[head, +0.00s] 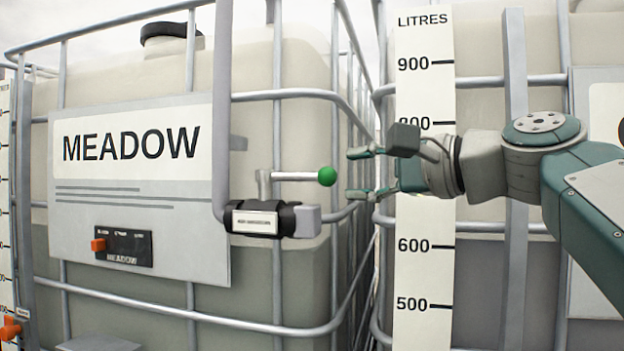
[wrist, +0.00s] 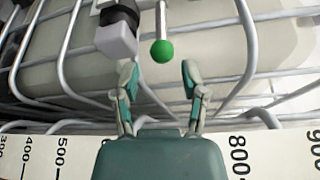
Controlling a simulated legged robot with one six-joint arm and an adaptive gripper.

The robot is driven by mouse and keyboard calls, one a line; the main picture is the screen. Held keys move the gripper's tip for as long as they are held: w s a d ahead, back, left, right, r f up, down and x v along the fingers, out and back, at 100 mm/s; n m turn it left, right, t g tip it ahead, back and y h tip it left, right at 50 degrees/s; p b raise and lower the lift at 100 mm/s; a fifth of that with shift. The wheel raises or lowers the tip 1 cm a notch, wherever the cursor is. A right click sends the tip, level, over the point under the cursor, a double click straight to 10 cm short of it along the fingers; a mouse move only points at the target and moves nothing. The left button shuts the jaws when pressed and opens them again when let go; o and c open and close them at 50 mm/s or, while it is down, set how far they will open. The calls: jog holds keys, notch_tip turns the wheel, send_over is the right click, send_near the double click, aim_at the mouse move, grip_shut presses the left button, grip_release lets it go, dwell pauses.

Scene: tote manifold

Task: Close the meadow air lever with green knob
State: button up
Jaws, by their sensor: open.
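The air lever with its green knob (head: 326,176) is on the black valve body (head: 262,218) at the right end of the Meadow sign. Its metal handle (head: 292,176) lies level and points right, along the pipe's side. My gripper (head: 355,173) is open, just right of the knob, with its fingers pointing left. In the wrist view the green knob (wrist: 162,51) lies ahead of the open fingers (wrist: 158,78), between their lines. The gap is empty and the knob appears apart from the fingers.
The Meadow tote (head: 300,120) stands behind a metal cage with several bars near my gripper. A grey pipe (head: 222,100) runs down to the valve. A litre scale (head: 425,270) is behind my gripper.

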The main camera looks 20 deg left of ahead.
aim_at(321, 178)
jog(key=x, duration=0.7)
jog(key=shift+w+a+f, duration=0.1)
jog(key=shift+w+a, duration=0.05)
jog(key=shift+a, duration=0.25)
jog(key=c, duration=0.6)
grip_shut()
